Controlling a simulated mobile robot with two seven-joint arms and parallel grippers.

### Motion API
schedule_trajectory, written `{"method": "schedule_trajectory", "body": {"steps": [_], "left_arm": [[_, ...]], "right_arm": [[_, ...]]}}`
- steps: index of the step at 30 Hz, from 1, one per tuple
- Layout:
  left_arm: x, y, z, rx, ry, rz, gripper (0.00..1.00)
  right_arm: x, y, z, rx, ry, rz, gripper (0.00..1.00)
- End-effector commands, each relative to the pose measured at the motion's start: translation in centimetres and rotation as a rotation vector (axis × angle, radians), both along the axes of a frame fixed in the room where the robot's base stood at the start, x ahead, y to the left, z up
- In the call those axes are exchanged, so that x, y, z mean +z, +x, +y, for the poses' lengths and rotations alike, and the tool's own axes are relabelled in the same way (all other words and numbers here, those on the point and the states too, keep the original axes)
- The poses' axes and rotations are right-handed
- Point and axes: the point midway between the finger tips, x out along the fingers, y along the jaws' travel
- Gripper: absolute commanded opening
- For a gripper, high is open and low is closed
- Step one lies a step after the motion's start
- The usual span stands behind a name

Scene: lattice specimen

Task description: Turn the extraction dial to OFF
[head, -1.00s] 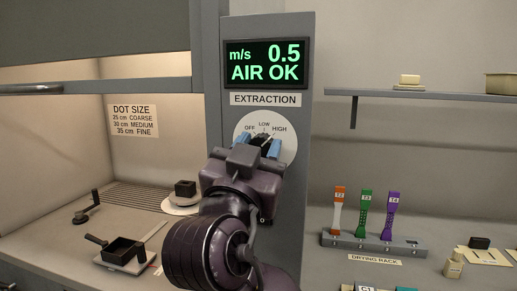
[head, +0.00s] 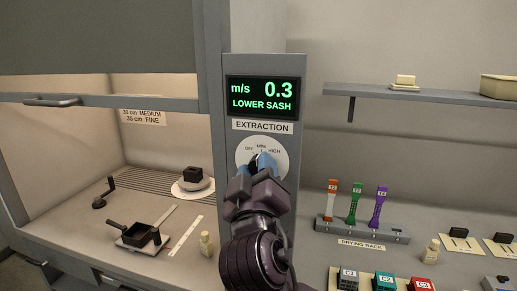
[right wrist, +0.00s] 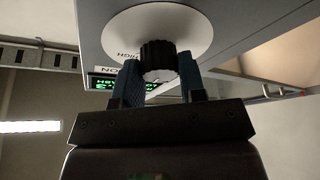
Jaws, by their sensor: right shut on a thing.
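The extraction dial is a black ribbed knob (right wrist: 157,55) on a round white plate (head: 280,148) marked OFF, LOW and HIGH. It sits on a grey panel below a display (head: 262,97) reading 0.3 m/s, LOWER SASH. My right gripper (head: 259,164) reaches it from below, turned on its axis, with its blue fingers around the knob. The right wrist view shows one finger on each side of the knob. The gripper hides much of the dial, and I cannot tell which mark the pointer meets. My left gripper is out of view.
Left of the panel is a fume hood with a sash handle (head: 52,101), a black pan (head: 139,236) and a small bottle (head: 206,244). To the right, a drying rack (head: 362,231) holds coloured strips below a shelf (head: 420,94). Coloured blocks stand at the lower right.

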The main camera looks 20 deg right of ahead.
Motion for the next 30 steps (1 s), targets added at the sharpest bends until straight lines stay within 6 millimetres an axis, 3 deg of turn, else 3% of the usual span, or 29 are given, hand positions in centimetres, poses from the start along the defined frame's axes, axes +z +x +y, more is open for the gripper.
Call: {"method": "schedule_trajectory", "body": {"steps": [1, 4, 14, 30], "left_arm": [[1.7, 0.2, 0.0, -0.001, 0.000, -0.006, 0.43], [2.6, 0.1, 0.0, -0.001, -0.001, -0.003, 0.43], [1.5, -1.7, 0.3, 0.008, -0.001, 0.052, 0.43], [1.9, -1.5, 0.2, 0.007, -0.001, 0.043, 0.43]], "right_arm": [[0.5, 0.0, -0.1, 0.000, -0.037, 0.030, 0.14], [0.4, 0.0, -0.1, 0.000, -0.117, 0.084, 0.14], [0.2, -0.1, -0.1, 0.001, -0.362, 0.242, 0.14], [0.2, -0.1, -0.1, 0.000, -0.590, 0.397, 0.14]]}}
